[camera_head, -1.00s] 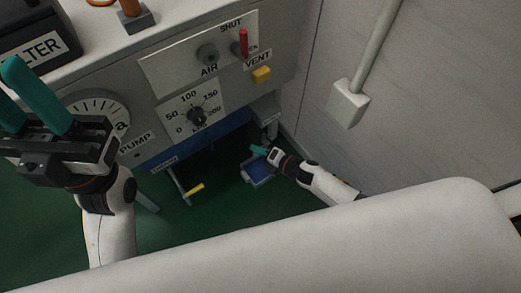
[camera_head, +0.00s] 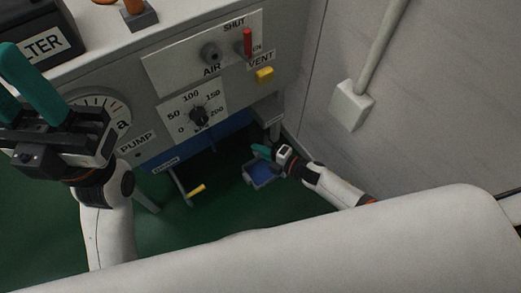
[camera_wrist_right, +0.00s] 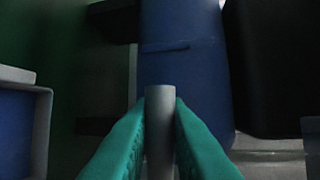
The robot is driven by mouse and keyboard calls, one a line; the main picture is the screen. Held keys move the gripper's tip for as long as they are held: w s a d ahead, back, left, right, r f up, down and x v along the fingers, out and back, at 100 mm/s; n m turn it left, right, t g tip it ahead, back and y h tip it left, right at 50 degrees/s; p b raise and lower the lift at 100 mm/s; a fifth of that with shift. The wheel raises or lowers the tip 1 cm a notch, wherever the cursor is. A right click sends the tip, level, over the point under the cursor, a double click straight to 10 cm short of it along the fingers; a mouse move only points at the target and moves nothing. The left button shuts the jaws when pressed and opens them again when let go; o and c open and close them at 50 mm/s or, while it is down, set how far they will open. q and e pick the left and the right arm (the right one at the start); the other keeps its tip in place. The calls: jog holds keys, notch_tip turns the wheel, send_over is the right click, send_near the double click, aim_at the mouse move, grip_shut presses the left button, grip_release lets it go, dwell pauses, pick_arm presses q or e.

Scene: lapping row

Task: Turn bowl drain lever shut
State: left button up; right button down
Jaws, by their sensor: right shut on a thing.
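A grey round bar (camera_wrist_right: 160,125), which looks like the drain lever's handle, stands between the teal fingers of my right gripper (camera_wrist_right: 161,140) in the right wrist view. The fingers press on it from both sides. In the head view my right gripper (camera_head: 263,152) is low under the right end of the grey cabinet, where the lever itself is too small and covered to make out. How far the lever is turned cannot be told. My left gripper (camera_head: 22,95) is raised at the left edge, its teal fingers apart and empty.
A blue-lined tray (camera_head: 262,174) is on the green floor just below my right gripper. A yellow-tipped pedal (camera_head: 196,190) sticks out to its left. The cabinet panel (camera_head: 165,70) with knobs and a red lever (camera_head: 248,43) is above. A wall (camera_head: 430,110) closes the right side.

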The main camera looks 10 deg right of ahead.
jog(key=c, duration=1.5)
grip_release()
jog(key=shift+o, duration=0.5)
jog(key=shift+w+r, duration=0.15)
jog(key=shift+r, duration=0.05)
